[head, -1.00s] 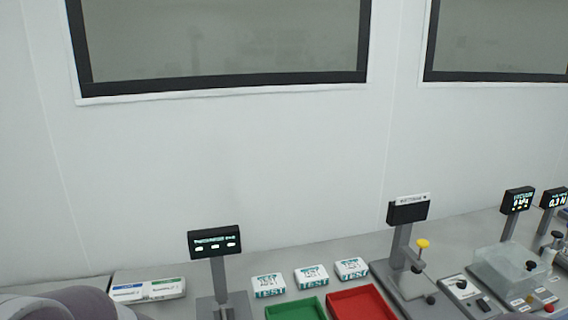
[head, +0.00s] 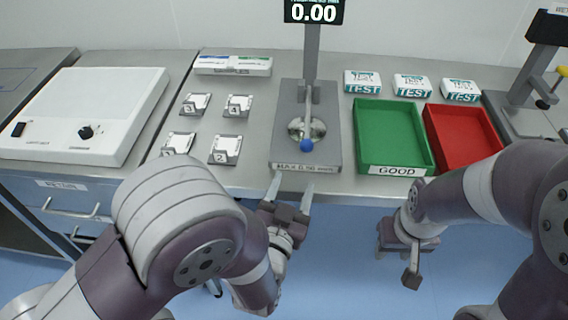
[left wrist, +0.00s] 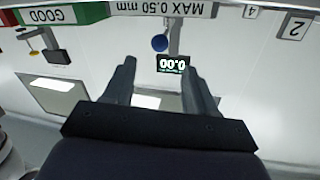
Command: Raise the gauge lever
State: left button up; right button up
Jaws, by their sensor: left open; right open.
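The gauge stands on a grey base (head: 318,155) labelled MAX 0.50 mm, with a column and a display (head: 314,11) reading 0.00. Its lever ends in a blue ball knob (head: 306,146), low in front of a round metal plate. In the left wrist view, which is upside down, the blue knob (left wrist: 160,43) and display (left wrist: 172,64) show beyond the fingers. My left gripper (head: 291,184) is open and empty, just in front of the base's front edge, apart from the knob. My right gripper (head: 396,266) is open and empty, in front of the bench at the right.
Several small numbered blocks (head: 225,150) lie left of the gauge, with a samples box (head: 233,65) behind. A green GOOD tray (head: 364,130) and red tray (head: 437,142) are at the right, with TEST boxes (head: 412,86) behind. A light box (head: 75,105) is far left.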

aim_at(305, 150)
pick_arm(q)
jog(key=w, duration=0.4)
jog(key=w+d, duration=0.1)
jog(key=w, duration=0.3)
jog(key=w+d+p, duration=0.1)
jog(key=w, duration=0.3)
jog(key=shift+w+d+r, duration=0.15)
jog(key=shift+w+d, duration=0.05)
jog(key=shift+d, duration=0.05)
grip_shut()
